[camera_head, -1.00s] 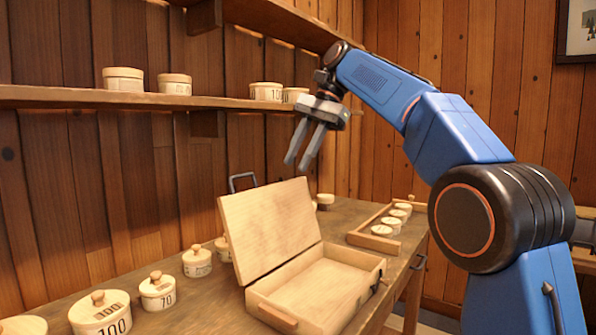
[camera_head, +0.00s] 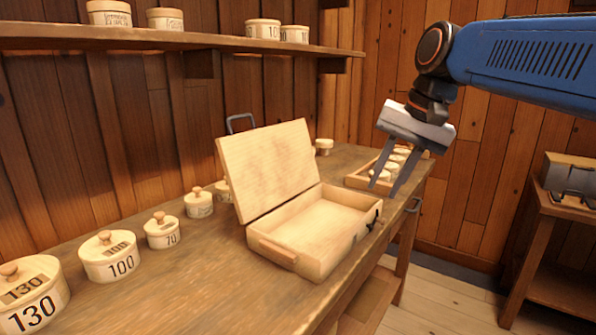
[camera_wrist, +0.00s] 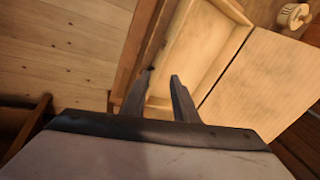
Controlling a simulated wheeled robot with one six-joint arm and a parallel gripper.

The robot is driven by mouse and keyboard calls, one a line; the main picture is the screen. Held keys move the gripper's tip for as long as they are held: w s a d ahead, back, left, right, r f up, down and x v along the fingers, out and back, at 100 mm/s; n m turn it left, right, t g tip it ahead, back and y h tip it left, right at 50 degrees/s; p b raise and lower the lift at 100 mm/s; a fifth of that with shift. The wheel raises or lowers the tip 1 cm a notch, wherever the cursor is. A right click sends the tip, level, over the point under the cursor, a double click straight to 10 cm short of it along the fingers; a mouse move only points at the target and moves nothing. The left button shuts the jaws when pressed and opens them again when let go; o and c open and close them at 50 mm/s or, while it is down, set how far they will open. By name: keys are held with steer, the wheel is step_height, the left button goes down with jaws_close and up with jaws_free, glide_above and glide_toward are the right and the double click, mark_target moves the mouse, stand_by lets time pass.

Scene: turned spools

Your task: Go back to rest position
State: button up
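My gripper (camera_head: 385,186) hangs in the air at the right of the workbench, fingers pointing down. Its two fingers stand apart with nothing between them, as the wrist view (camera_wrist: 160,84) also shows. An open, empty wooden case (camera_head: 318,229) with its lid raised stands on the bench to the left of the gripper. In the wrist view the case (camera_wrist: 203,45) lies beyond the fingertips, well below them.
Several lidded round boxes, such as the one marked 100 (camera_head: 110,258), line the left of the workbench (camera_head: 215,275). A tray (camera_head: 357,179) of small round pieces sits behind the gripper. A wall shelf (camera_head: 200,42) holds more boxes. A side table (camera_head: 545,205) stands right.

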steer(key=s+d+f+n+t+h, duration=0.1)
steer(key=s+d+f+n, duration=0.1)
steer(key=s+d+f, duration=0.3)
steer(key=s+d+f+n+t+h, duration=0.1)
steer(key=s+d+f, duration=0.5)
steer(key=s+f, duration=0.7)
step_height(320, 180, down, 7)
steer(key=shift+s+f+n+h, duration=0.15)
steer(key=shift+s+n+h, duration=0.1)
steer(key=shift+n+h, duration=0.3)
steer(key=shift+s+d, duration=0.1)
